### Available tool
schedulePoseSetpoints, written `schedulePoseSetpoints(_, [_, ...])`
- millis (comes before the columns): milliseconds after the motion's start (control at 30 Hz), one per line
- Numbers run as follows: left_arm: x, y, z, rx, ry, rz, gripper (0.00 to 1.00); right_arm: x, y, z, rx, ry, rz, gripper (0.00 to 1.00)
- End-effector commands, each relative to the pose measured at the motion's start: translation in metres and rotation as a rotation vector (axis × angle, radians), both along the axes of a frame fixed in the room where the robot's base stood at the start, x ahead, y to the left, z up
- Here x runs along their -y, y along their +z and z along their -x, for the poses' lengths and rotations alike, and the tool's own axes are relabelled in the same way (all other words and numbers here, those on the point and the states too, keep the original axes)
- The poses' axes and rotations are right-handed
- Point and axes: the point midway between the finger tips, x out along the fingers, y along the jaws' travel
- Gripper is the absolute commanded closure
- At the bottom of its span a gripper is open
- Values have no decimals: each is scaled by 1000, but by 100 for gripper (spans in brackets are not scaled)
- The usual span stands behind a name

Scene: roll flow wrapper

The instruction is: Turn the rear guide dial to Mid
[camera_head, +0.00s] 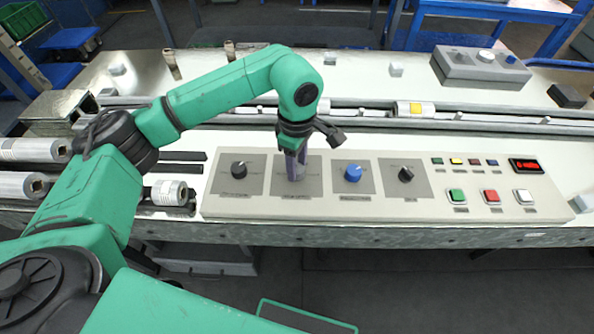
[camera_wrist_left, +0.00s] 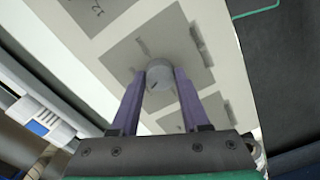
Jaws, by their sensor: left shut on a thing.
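My left gripper (camera_head: 296,172) points down onto the second dial plate from the left on the control panel. In the left wrist view, its two purple fingers (camera_wrist_left: 160,88) are shut on a round grey dial (camera_wrist_left: 160,72), one on each side. A small dark mark shows on the dial. In the head view the fingers hide this dial. The labels are too small to read, so I cannot tell its setting or whether it is the rear guide dial. My right gripper is not in view.
A black dial (camera_head: 239,169) is to the left, a blue dial (camera_head: 353,173) and another black dial (camera_head: 405,174) to the right. Green (camera_head: 457,196), red (camera_head: 491,196) and white (camera_head: 524,196) buttons sit further right below a red display (camera_head: 526,165). A rail runs behind the panel.

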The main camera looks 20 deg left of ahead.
Motion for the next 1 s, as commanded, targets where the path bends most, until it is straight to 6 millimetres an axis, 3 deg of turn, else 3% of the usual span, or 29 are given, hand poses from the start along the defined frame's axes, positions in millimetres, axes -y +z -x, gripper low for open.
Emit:
schedulePoseSetpoints(33, [0,-3,-2,7,-40,4,100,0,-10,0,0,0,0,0])
schedulePoseSetpoints(400, [0,-2,-2,7,-390,3,100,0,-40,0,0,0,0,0])
schedulePoseSetpoints(1000, [0,2,-1,6,-791,3,100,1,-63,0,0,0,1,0])
